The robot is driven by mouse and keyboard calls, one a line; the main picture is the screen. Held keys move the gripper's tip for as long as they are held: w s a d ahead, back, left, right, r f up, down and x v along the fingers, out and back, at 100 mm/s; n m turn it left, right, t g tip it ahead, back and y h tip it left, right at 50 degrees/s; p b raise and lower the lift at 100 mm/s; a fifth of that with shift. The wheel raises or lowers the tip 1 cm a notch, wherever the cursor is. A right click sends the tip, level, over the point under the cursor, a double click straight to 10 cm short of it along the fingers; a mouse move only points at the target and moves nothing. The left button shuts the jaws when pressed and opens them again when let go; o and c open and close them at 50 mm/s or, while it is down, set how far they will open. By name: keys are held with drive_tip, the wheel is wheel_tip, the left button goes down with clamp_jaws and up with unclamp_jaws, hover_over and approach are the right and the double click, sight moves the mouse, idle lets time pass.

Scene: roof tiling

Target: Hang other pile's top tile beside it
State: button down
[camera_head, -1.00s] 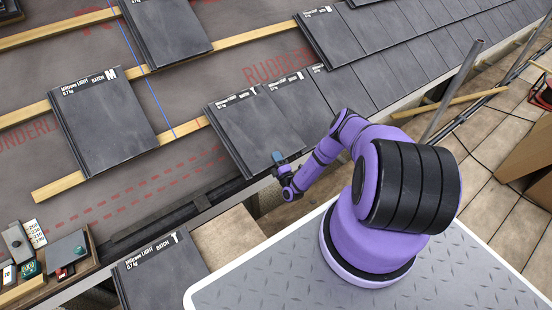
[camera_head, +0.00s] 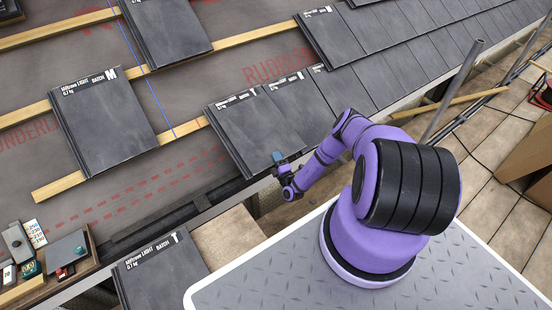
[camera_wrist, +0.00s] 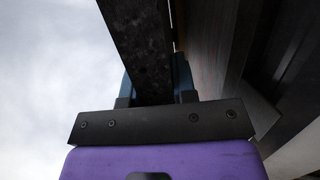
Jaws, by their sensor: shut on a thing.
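My gripper (camera_head: 281,160) is shut on the lower edge of a dark grey tile (camera_head: 246,128) marked BATCH T. The held tile lies at the left end of the lowest tile row, close against or slightly over its right neighbour (camera_head: 290,110); the exact contact cannot be told. In the wrist view the tile (camera_wrist: 140,40) shows edge-on between the blue fingers. A pile with a BATCH T top tile (camera_head: 162,272) stands at the bottom left, below the eave. A pile with a BATCH M top tile (camera_head: 105,125) lies on the battens.
Another tile pile (camera_head: 168,28) lies higher on the roof. Wooden battens (camera_head: 60,190) cross the dark underlay, which has a blue line (camera_head: 150,90) and red dashes. A tool tray (camera_head: 50,270) sits at the lower left. A grey pole (camera_head: 452,90) stands right of my arm.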

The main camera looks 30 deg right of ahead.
drive_tip(key=c, duration=0.8)
unclamp_jaws()
drive_tip(key=shift+c, duration=0.2)
drive_tip(key=shift+s, duration=0.1)
drive_tip(key=d+v, duration=0.1)
drive_tip(key=v, duration=0.6)
drive_tip(key=shift+s+a, duration=0.15)
drive_tip(key=shift+a, duration=0.4)
drive_tip(key=shift+s+r, duration=0.4)
drive_tip(key=shift+r, duration=0.3)
drive_tip(key=shift+s+r, duration=0.45)
drive_tip(key=shift+r, duration=0.2)
drive_tip(key=shift+s+r, duration=0.4)
drive_tip(key=shift+r, duration=0.3)
